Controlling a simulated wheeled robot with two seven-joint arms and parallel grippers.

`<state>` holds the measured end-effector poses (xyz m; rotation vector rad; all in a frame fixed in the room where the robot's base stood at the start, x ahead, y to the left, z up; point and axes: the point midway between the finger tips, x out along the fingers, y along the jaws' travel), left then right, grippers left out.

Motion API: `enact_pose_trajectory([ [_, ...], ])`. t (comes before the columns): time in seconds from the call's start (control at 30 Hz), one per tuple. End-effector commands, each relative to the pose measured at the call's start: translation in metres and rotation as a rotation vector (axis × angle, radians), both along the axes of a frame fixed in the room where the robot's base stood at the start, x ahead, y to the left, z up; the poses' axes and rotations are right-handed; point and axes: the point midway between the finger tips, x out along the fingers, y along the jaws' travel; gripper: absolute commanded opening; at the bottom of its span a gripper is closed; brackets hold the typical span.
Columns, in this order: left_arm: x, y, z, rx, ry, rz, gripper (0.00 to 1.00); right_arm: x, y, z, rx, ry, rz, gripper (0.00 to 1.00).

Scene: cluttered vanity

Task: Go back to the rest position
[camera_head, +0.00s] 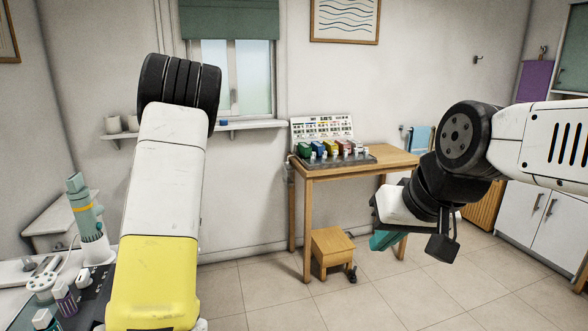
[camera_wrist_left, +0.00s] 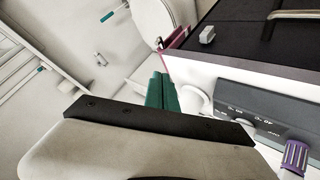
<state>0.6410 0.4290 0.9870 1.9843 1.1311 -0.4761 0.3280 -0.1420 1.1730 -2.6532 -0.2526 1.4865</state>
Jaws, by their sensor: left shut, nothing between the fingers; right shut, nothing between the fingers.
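My left arm rises in the head view, bent, with its hand out of that view. My left gripper (camera_wrist_left: 162,95) shows in the left wrist view as green fingers, shut and empty, beside a white and black unit with a knob. My right gripper (camera_head: 386,240) hangs at the right of the head view with teal fingers pointing down and left. It is shut and empty, in front of the wooden table's right side and apart from the items on it.
A wooden table (camera_head: 330,172) holds a rack of coloured items (camera_head: 335,151), with a small wooden stool (camera_head: 331,246) below. At the lower left, a cluttered surface holds a green and white device (camera_head: 85,212) and several bottles. Open tiled floor lies in the middle.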

Motion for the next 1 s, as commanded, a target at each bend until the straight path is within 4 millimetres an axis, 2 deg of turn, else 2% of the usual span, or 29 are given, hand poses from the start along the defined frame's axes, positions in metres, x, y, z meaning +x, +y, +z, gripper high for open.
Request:
enact_pose_trajectory([
  [0.17, -0.013, -0.074, 0.031, -0.173, 0.031, -0.218, 0.0, 0.0, 0.0, 0.0, 0.0, 0.0, 0.0, 0.0],
  [0.33, -0.04, -0.143, 0.074, -0.266, 0.055, -0.461, 0.0, 0.0, 0.0, 0.0, 0.0, 0.0, 0.0, 0.0],
  [0.47, -0.073, -0.19, 0.109, -0.286, 0.076, -0.656, 0.0, 0.0, 0.0, 0.0, 0.0, 0.0, 0.0, 0.0],
  [0.6, -0.12, -0.232, 0.144, -0.259, 0.105, -0.865, 0.0, 0.0, 0.0, 0.0, 0.0, 0.0, 0.0, 0.0],
  [0.67, -0.142, -0.247, 0.157, -0.231, 0.122, -0.951, 0.0, 0.0, 0.0, 0.0, 0.0, 0.0, 0.0, 0.0],
  [0.8, -0.199, -0.273, 0.178, -0.134, 0.175, -1.133, 0.0, 0.0, 0.0, 0.0, 0.0, 0.0, 0.0, 0.0],
  [1.0, -0.272, -0.287, 0.188, 0.041, 0.276, -1.312, 0.0, 0.0, 0.0, 0.0, 0.0, 0.0, 0.0, 0.0],
])
